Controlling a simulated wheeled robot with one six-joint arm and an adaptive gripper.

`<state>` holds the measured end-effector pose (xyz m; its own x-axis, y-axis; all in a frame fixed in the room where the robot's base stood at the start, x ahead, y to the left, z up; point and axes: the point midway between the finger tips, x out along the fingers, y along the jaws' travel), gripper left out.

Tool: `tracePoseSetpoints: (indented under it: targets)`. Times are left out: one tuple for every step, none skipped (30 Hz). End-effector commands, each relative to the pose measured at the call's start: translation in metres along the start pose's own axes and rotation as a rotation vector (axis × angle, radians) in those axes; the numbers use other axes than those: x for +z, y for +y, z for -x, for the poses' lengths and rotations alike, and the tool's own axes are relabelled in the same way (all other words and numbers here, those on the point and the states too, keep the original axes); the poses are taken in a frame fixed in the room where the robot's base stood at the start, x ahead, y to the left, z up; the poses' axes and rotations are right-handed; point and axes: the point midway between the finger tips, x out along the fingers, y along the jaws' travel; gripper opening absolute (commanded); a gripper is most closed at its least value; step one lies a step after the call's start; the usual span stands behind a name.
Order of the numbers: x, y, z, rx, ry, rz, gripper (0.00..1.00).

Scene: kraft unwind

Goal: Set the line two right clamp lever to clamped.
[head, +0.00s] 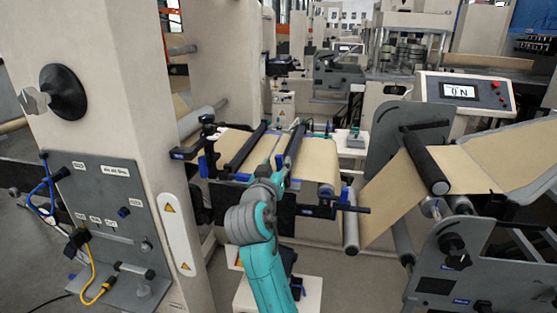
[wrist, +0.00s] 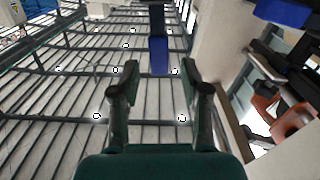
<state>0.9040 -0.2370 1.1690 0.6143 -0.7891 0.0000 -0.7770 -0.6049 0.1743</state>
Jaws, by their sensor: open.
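In the wrist view, a dark lever with a blue end (wrist: 159,56) comes down from the top edge. Its blue end appears between the fingertips of my gripper (wrist: 160,79), which is open. No finger visibly touches it; the depth gap is hard to judge. In the head view, my teal arm reaches to the web table, and my gripper's fingers are hard to make out there. A blue piece (head: 326,190) and another blue piece (head: 345,194) sit at the table's right end. I cannot tell which is the right clamp lever or its setting.
Brown kraft web (head: 312,172) lies over the table under two black bars. A beige column with a grey panel (head: 112,215) stands at left. A roller stand (head: 455,265) is close at right. A second blue part (wrist: 284,12) and orange parts (wrist: 268,112) flank the gripper's right.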

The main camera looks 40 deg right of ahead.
Motion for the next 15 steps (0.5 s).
tracePoseSetpoints:
  targets:
    - [0.0, 0.001, -0.008, 0.001, 0.0, -0.001, 0.46]
    - [0.0, 0.001, -0.012, 0.001, -0.001, 0.0, 0.46]
    - [0.0, 0.001, -0.017, 0.001, -0.001, 0.0, 0.46]
    - [0.0, 0.001, -0.021, 0.001, -0.001, 0.0, 0.46]
    - [0.0, 0.001, -0.024, 0.001, 0.0, 0.0, 0.46]
    - [0.0, 0.0, -0.027, 0.001, 0.0, 0.0, 0.46]
    - [0.0, 0.0, -0.029, 0.0, 0.0, -0.001, 0.46]
    - [0.0, 0.0, -0.03, 0.0, 0.0, -0.001, 0.46]
    - [0.0, 0.0, -0.032, -0.001, 0.0, -0.001, 0.46]
    - [0.0, 0.0, -0.033, -0.001, 0.0, -0.001, 0.46]
    - [0.0, 0.0, -0.034, -0.001, 0.0, -0.001, 0.46]
    - [0.0, 0.0, -0.035, -0.001, 0.0, -0.001, 0.46]
    - [0.0, 0.0, -0.035, -0.001, 0.0, -0.001, 0.46]
    - [0.0, 0.0, -0.035, -0.001, 0.0, -0.001, 0.46]
    - [0.0, 0.0, -0.035, -0.001, 0.0, -0.001, 0.46]
